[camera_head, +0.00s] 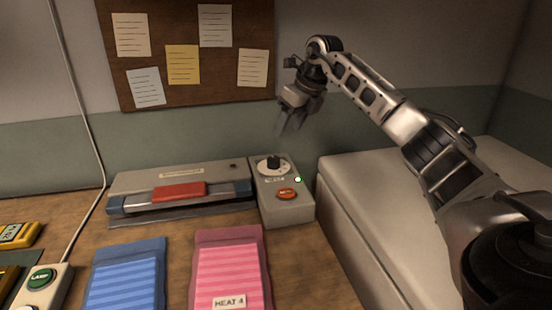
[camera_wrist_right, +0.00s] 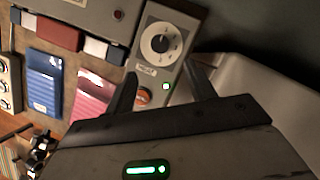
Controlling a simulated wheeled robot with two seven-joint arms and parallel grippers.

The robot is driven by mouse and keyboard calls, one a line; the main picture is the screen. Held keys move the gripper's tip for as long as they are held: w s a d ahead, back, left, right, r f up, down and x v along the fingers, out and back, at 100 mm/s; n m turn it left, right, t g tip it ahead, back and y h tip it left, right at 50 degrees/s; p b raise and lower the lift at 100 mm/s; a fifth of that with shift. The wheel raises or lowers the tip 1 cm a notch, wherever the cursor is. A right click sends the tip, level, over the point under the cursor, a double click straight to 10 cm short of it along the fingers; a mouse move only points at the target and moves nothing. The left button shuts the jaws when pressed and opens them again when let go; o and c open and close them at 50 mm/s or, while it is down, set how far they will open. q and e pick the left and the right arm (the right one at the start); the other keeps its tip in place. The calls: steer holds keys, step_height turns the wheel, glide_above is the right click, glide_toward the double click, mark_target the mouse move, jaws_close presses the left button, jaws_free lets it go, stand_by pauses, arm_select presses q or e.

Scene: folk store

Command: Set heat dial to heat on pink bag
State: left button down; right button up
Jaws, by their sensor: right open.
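The heat dial (camera_head: 273,164) is a white round plate with a black knob on a grey control box; it also shows in the right wrist view (camera_wrist_right: 161,43). An orange-red button (camera_head: 287,194) sits below it on the same box. The pink bag (camera_head: 230,270) lies on the table with a label reading "HEAT 4". My right gripper (camera_head: 292,125) hangs above and behind the control box, apart from it. In the right wrist view its fingers (camera_wrist_right: 163,88) are spread and empty, with the box between and beyond them. My left gripper is not in view.
A grey sealer with a red bar (camera_head: 180,191) stands left of the control box. A blue striped bag (camera_head: 125,280) lies left of the pink bag. A large pale block (camera_head: 345,215) flanks the box on the right.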

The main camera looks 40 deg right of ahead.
mark_target(275, 159)
steer(key=x, duration=1.1)
steer(key=shift+w+f, duration=0.1)
steer(key=shift+f, duration=0.15)
steer(key=c, duration=1)
